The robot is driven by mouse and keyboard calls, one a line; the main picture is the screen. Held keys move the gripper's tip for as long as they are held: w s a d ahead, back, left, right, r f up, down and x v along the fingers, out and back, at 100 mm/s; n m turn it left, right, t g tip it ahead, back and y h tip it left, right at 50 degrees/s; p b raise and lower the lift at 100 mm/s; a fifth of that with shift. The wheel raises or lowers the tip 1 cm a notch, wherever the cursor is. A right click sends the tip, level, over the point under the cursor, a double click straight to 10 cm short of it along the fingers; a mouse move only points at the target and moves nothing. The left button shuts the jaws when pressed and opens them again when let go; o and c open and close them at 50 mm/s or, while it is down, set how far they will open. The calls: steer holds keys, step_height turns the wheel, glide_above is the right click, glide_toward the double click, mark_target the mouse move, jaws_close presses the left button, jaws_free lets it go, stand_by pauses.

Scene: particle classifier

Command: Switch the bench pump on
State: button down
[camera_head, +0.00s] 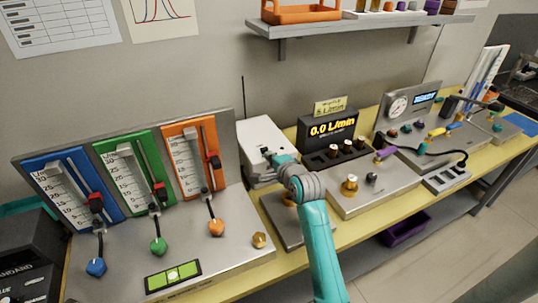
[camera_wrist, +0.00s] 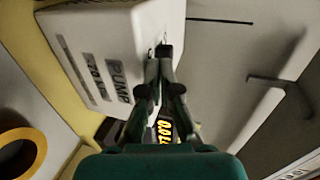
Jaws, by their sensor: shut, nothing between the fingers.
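The bench pump is a white box (camera_head: 262,138) on the yellow bench, behind and left of my arm in the head view. In the wrist view its white casing (camera_wrist: 100,35) fills the upper left and bears the word PUMP. My gripper (camera_wrist: 163,52) is shut and empty, its fingertips at the edge of the pump's face. It also shows in the head view (camera_head: 270,157), at the pump's near side. A small dark part sits at the fingertips; I cannot tell whether they touch it, or which way any switch stands. The flow display (camera_head: 332,127) reads 0.0 L/min.
The panel with blue, green and orange flow gauges (camera_head: 125,155) stands left of the pump. A metal plate with brass fittings (camera_head: 370,190) lies to the right. A thin dark rod (camera_head: 243,98) rises behind the pump. A shelf (camera_head: 350,28) hangs above.

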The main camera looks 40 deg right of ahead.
mark_target(265, 149)
steer(key=shift+w+d, duration=0.15)
steer(key=shift+w, duration=0.5)
steer(key=shift+w+d, duration=0.2)
steer(key=shift+w, duration=0.5)
steer(key=shift+w+d, duration=0.2)
steer(key=shift+w, duration=0.45)
